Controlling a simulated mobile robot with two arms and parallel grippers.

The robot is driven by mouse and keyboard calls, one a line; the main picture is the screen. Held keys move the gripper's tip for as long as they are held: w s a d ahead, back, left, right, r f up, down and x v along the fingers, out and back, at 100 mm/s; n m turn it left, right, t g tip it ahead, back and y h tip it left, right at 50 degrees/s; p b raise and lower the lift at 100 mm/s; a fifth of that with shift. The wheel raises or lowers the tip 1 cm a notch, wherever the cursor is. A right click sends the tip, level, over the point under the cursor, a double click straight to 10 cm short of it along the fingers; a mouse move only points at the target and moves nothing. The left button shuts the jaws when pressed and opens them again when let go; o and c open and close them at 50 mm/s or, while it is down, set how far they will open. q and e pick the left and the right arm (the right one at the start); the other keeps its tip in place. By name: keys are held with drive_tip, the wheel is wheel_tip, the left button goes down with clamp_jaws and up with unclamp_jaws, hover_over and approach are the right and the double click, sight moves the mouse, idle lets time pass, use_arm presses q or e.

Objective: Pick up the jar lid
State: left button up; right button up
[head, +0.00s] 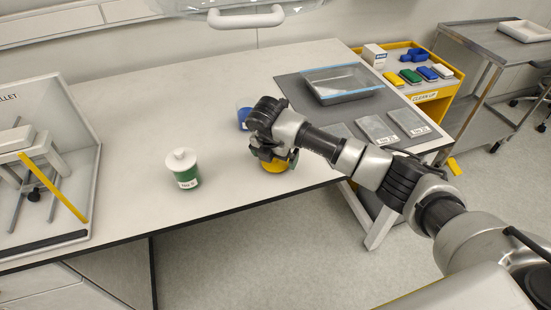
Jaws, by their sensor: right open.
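A green jar (188,178) with a label stands on the white table, and a white knobbed lid (181,160) sits on it. My right gripper (274,157) is open and points down to the right of that jar. A yellow round object (274,167) shows directly under its fingers and is mostly hidden by them. I cannot tell whether it has a lid or whether the fingers touch it. A blue object (243,117), perhaps another jar, stands behind the gripper, partly hidden. My left gripper is not in view.
A clear-sided tray (342,83) and labelled flat plates (378,129) lie on a grey mat at the right. A white-walled stand with a yellow bar (53,187) is at the left. A yellow clean-up cart (427,97) stands beyond the table. The table between stand and green jar is clear.

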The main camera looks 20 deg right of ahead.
drive_tip(key=shift+w+d+f, duration=0.1)
drive_tip(key=shift+w+f, duration=0.05)
drive_tip(key=shift+f, duration=0.4)
drive_tip(key=c, duration=0.8)
drive_tip(key=shift+r, duration=0.2)
